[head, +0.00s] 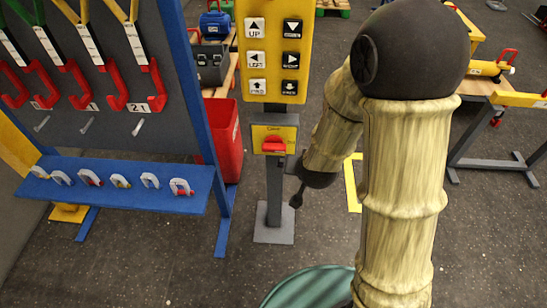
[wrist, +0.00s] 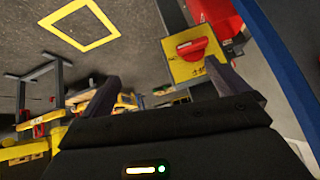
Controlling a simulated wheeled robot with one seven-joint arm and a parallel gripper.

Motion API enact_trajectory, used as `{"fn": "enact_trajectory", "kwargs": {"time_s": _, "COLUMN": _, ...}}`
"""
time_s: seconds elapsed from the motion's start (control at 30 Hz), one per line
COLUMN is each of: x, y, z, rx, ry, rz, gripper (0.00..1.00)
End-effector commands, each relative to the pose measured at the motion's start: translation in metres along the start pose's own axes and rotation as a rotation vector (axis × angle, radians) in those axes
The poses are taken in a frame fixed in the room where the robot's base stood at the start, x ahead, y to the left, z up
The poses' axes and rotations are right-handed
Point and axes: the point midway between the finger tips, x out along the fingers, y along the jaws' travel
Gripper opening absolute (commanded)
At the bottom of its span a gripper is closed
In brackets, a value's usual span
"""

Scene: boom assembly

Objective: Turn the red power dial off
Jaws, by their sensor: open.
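The red power dial (head: 273,144) sits on a small yellow panel (head: 262,132) low on a grey post, below the button box. Its red handle looks roughly level. In the wrist view the dial (wrist: 193,48) and its yellow panel show at the upper right, beyond the right finger. My gripper (head: 296,196) is just right of and below the dial in the head view, partly hidden by my arm. In the wrist view my gripper (wrist: 163,84) has its two fingers spread wide with nothing between them. It appears apart from the dial.
A yellow button box (head: 273,50) with several arrow buttons is above the dial. A blue-framed tool rack (head: 130,182) with hanging tools and carabiners stands at left. A red bin (head: 222,140) is behind the post. A table (head: 500,125) stands at right. Open floor lies between.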

Motion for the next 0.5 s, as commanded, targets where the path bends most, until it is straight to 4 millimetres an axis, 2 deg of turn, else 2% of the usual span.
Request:
{"fn": "enact_trajectory", "kwargs": {"time_s": 0.03, "x": 0.020, "y": -0.007, "z": 0.010, "rx": 0.005, "ry": 0.036, "rz": -0.001, "gripper": 0.99}}
{"fn": "enact_trajectory", "kwargs": {"time_s": 0.2, "x": 0.057, "y": -0.024, "z": 0.022, "rx": 0.028, "ry": 0.199, "rz": 0.009, "gripper": 0.99}}
{"fn": "enact_trajectory", "kwargs": {"time_s": 0.3, "x": 0.074, "y": -0.032, "z": 0.032, "rx": 0.031, "ry": 0.299, "rz": 0.019, "gripper": 0.99}}
{"fn": "enact_trajectory", "kwargs": {"time_s": 0.5, "x": 0.097, "y": -0.044, "z": 0.056, "rx": 0.005, "ry": 0.506, "rz": 0.040, "gripper": 0.99}}
